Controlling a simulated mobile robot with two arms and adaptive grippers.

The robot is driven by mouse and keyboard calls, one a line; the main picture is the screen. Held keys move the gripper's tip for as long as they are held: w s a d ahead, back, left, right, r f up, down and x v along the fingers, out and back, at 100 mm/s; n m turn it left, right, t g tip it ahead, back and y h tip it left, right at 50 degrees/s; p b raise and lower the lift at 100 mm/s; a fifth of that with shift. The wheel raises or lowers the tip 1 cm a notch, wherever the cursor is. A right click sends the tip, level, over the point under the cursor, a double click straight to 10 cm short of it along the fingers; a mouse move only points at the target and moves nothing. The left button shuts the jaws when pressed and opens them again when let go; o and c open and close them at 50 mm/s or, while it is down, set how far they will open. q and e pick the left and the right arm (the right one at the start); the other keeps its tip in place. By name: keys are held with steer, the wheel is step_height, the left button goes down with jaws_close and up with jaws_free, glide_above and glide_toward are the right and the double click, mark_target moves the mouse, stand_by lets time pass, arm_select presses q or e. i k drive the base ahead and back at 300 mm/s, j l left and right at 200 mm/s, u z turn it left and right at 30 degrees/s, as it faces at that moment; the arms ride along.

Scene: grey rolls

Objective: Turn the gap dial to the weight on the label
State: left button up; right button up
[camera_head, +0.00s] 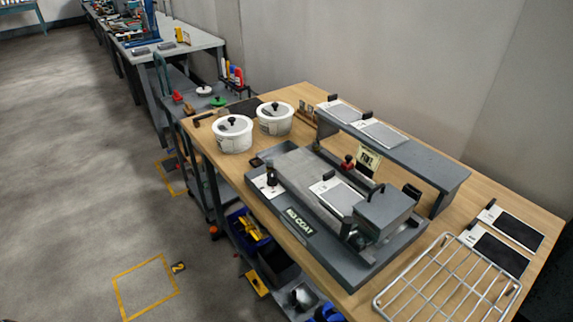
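A grey coating machine (330,262) with a sign reading something like "BIG COAT" stands on the wooden bench. A black upright knob (271,177) rises over a white plate (268,188) at its left end; this looks like the gap dial, but its marks and setting are too small to read. A red-topped knob (348,162) stands at the machine's back. A pale yellow label card (369,158) with dark print hangs under the grey shelf; its text is too small to read surely. Neither of my grippers is in view.
Two white lidded pots (233,134) (275,119) stand at the bench's back left. A grey raised shelf (400,147) holds pale panels. A wire rack (448,285) and dark panels (510,228) lie at the right. A tool cart (205,105) stands beyond.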

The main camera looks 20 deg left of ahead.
mark_target(272, 181)
steer(key=i+j, duration=0.35)
steer(key=i+j+z, duration=0.1)
steer(key=i+j, duration=0.25)
steer(key=j, duration=0.2)
